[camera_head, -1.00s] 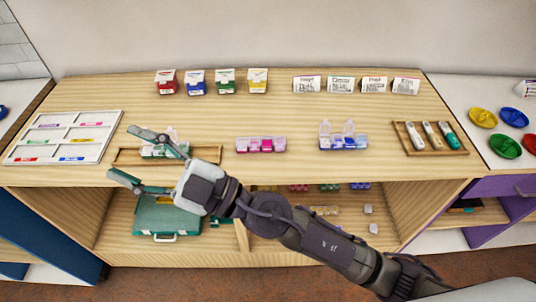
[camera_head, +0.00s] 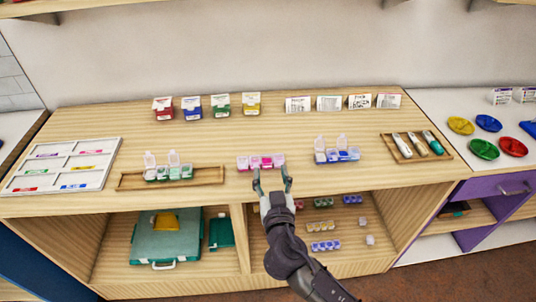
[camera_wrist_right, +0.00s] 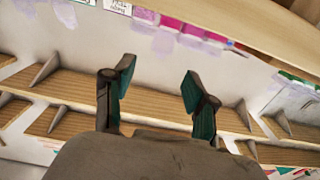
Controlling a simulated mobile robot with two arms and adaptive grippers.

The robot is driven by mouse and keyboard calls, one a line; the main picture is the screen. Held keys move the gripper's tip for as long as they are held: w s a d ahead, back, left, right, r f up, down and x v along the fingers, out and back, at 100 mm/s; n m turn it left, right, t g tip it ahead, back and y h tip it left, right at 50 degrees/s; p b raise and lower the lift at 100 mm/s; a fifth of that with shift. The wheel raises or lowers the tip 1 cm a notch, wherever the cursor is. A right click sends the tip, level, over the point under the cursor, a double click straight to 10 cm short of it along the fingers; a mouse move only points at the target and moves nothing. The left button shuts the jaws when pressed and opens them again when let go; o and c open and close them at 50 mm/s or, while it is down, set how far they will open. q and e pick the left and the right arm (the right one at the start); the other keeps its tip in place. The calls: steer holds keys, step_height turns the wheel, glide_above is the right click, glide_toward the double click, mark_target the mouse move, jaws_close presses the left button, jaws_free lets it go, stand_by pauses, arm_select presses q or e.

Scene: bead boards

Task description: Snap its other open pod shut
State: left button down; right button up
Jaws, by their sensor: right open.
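A green bead box (camera_head: 169,173) sits in a shallow wooden tray (camera_head: 206,176) at left, with two clear lids standing up. A pink bead box (camera_head: 261,163) lies on the counter in the middle, its lids looking flat. A blue-violet bead box (camera_head: 337,156) stands right of it, also with two clear lids up. My right gripper (camera_head: 272,180) is open and empty at the counter's front edge, just below the pink box in the picture. In the right wrist view its fingers (camera_wrist_right: 158,92) are apart with nothing between them. My left gripper is out of view.
Several small boxes (camera_head: 221,106) and cards (camera_head: 329,103) line the counter's back. A white sectioned tray (camera_head: 106,146) is at left. A wooden tray (camera_head: 442,157) of tools is at right. Smaller bead boxes (camera_head: 324,226) fill the lower shelf.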

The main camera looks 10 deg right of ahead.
mark_target(267, 155)
steer(key=w+p, duration=0.1)
steer(key=w, duration=0.5)
jaws_close()
steer(key=f+t+b, duration=0.1)
steer(key=b, duration=0.5)
steer(key=shift+s+a+f, duration=0.1)
steer(key=shift+s, duration=0.05)
steer(key=shift+b, duration=0.8)
steer(key=shift+r, duration=0.3)
